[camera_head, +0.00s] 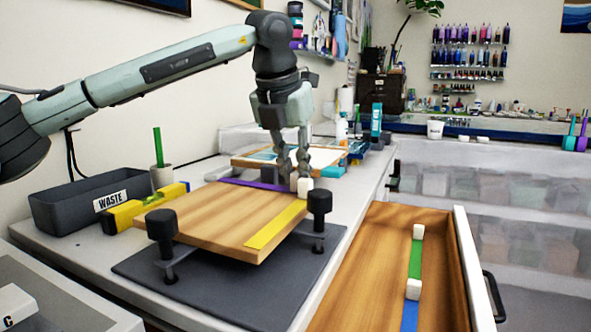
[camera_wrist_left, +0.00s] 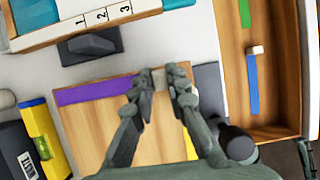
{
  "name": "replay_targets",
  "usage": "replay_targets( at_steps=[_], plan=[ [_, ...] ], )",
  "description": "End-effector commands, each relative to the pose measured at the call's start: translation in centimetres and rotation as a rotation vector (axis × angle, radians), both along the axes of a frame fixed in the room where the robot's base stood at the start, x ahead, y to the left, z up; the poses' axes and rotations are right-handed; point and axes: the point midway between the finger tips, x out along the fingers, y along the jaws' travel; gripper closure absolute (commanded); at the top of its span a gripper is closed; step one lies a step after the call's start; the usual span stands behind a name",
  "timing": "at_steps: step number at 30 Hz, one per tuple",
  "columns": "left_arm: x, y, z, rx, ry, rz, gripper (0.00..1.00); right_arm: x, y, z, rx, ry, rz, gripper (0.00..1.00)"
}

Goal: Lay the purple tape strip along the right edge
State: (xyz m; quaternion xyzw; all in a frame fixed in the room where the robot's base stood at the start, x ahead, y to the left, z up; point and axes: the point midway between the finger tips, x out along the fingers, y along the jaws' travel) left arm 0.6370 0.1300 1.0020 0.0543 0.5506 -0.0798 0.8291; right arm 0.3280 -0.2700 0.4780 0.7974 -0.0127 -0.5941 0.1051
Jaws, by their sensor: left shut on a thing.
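The purple tape strip (camera_head: 258,185) lies at the far edge of the wooden board (camera_head: 235,215), and the wrist view shows it along the board's top edge (camera_wrist_left: 95,92). A pale block (camera_head: 304,186) is at its right end. My left gripper (camera_head: 293,176) is shut on this block, low at the board's far right corner; the fingers (camera_wrist_left: 160,82) hide part of it. I cannot tell whether the strip's held end touches the board. A yellow strip (camera_head: 275,224) lies along the board's right side. My right gripper is not in view.
Black knobbed posts (camera_head: 162,225) stand by the board on a dark mat (camera_head: 210,290). At left are a waste bin (camera_head: 85,207) and a yellow level (camera_head: 125,214). An open drawer (camera_head: 375,245) at right holds green (camera_head: 415,262) and blue (camera_head: 410,315) strips. Another framed board (camera_head: 245,161) stands behind.

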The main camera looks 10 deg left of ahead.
Motion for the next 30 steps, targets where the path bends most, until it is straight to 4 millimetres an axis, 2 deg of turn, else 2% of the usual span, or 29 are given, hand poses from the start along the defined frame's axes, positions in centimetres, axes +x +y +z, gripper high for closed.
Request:
replay_targets(
  at_steps=[2, 3, 7, 16, 20, 23, 30],
  plan=[
    [0.0, 0.0, -0.2, 0.0, 0.001, 0.0, 1.0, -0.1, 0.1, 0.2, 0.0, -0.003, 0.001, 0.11],
    [0.0, 0.0, -0.2, 0.0, 0.0, 0.0, 0.82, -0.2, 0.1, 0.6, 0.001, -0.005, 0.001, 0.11],
    [0.0, 0.0, -0.1, 0.0, 0.001, 0.0, 0.66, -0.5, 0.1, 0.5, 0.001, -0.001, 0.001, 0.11],
    [0.0, 0.0, -0.1, 0.0, 0.001, 0.0, 0.65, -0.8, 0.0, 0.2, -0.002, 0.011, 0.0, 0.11],
    [-0.2, 0.0, 0.7, 0.0, -0.002, 0.0, 0.65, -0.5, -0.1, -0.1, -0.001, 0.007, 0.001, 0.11],
    [-0.8, 0.1, 2.2, -0.001, -0.002, 0.0, 0.65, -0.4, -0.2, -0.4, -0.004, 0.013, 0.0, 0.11],
    [-2.8, 0.5, 7.1, -0.001, -0.003, 0.0, 0.65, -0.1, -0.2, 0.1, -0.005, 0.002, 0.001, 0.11]
  ],
)
